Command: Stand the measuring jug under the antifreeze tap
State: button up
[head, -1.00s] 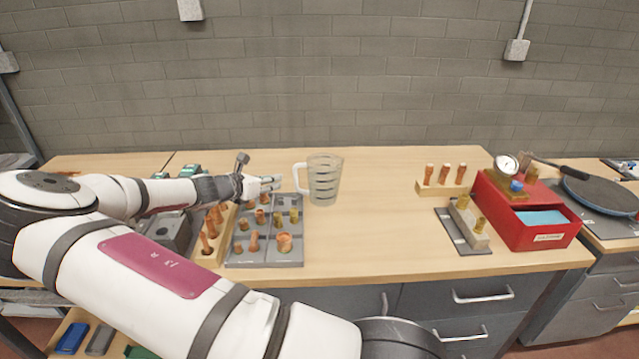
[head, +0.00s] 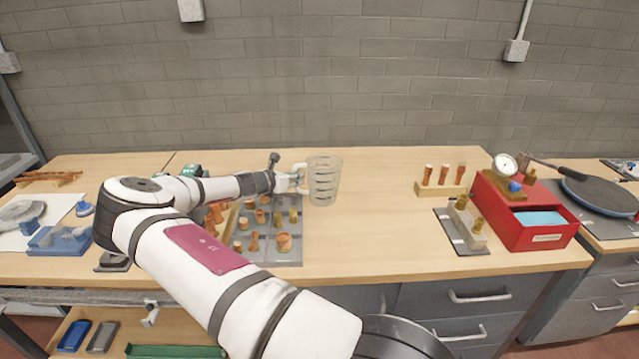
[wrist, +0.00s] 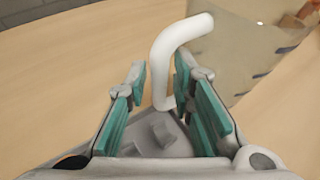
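The measuring jug (head: 324,182) is clear with dark graduation marks and stands upright on the bench. Its white handle (wrist: 178,52) points left, toward my gripper. My gripper (head: 299,181) is at the handle. In the wrist view my gripper (wrist: 160,88) is open, its teal pads apart with the lower end of the handle between them. A gap shows on the left side of the handle; whether the right pad touches it I cannot tell. The jug's body (wrist: 240,40) is blurry beyond the fingers. I cannot make out an antifreeze tap in either view.
A grey tray (head: 262,262) of copper and brass fittings lies below my forearm. A wooden block with copper pieces (head: 440,187), a red box (head: 535,237) and a gauge (head: 504,163) stand at right. The bench between the jug and these is clear.

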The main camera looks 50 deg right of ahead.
jog(key=shift+d+f, duration=0.15)
jog(key=shift+d, duration=0.15)
jog(key=shift+c, duration=0.2)
grip_shut()
